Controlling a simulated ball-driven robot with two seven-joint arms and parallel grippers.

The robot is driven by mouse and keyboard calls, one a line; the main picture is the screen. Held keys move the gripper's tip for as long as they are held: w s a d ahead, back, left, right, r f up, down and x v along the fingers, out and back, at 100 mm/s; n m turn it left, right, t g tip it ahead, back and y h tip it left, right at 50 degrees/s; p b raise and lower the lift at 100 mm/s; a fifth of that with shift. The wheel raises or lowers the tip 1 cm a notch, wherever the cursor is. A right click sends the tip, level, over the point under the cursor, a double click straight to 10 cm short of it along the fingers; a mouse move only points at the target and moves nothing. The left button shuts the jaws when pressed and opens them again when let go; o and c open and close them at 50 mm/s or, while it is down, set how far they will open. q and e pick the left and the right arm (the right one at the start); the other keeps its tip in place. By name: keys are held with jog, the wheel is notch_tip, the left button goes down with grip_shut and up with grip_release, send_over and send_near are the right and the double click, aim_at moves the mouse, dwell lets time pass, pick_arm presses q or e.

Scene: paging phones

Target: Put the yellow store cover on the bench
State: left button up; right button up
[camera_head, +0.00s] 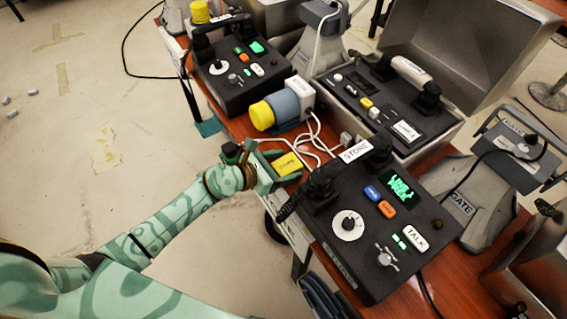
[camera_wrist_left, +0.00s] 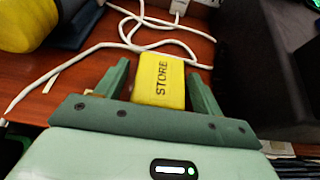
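The yellow store cover (camera_head: 287,164), a small block lettered STORE, is at the bench's (camera_head: 236,124) left edge, beside the STORE phone (camera_head: 370,222). In the left wrist view the cover (camera_wrist_left: 158,80) lies between the fingers of my left gripper (camera_wrist_left: 160,85), with a narrow gap on each side. The gripper looks open around it. In the head view my left gripper (camera_head: 268,166) reaches in from the left over the bench edge. I cannot tell whether the cover's underside fully touches the wood. My right gripper is not in view.
White cables (camera_head: 318,140) run over the wood behind the cover. More desk phones (camera_head: 240,66) (camera_head: 390,95) crowd the bench. A grey stand marked GATE (camera_head: 462,204) is to the right. Open floor lies left.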

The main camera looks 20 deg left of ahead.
pick_arm(q)
jog(key=shift+s+d+r, duration=0.1)
